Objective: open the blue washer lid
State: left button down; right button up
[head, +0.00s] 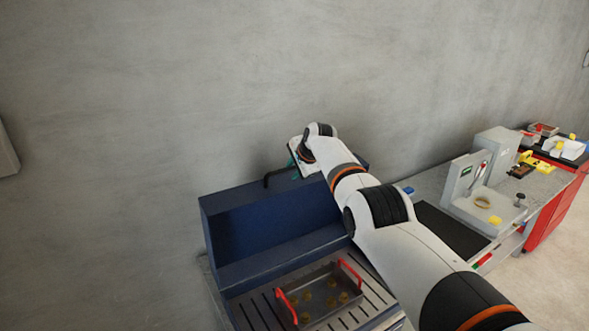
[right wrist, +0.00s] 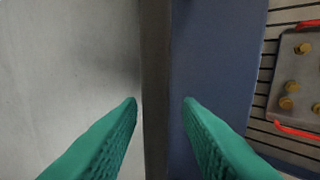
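The blue washer (head: 222,244) stands against the wall in the head view, with its lid (head: 270,228) raised and its inside exposed. In the right wrist view, the green fingers of my right gripper (right wrist: 160,102) are open, one on each side of a dark strip along the blue lid (right wrist: 215,70). I cannot tell whether they touch it. My left gripper is not in view.
A metal tray (head: 318,292) with red handles and several brass-coloured parts sits on the washer's slatted grate (head: 262,312). A grey workbench (head: 428,190) with a grey machine (head: 490,158) and a red cabinet (head: 552,215) stand to the right. The wall (head: 120,120) is close behind.

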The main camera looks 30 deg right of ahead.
jog(key=shift+r, duration=0.15)
jog(key=shift+s+d+r, duration=0.1)
jog(key=shift+s+r, duration=0.3)
jog(key=shift+r, duration=0.1)
jog(key=shift+s+r, duration=0.45)
jog(key=shift+s, duration=0.05)
jog(key=b+v, duration=0.3)
jog(key=v, duration=0.6)
jog(key=shift+s, duration=0.1)
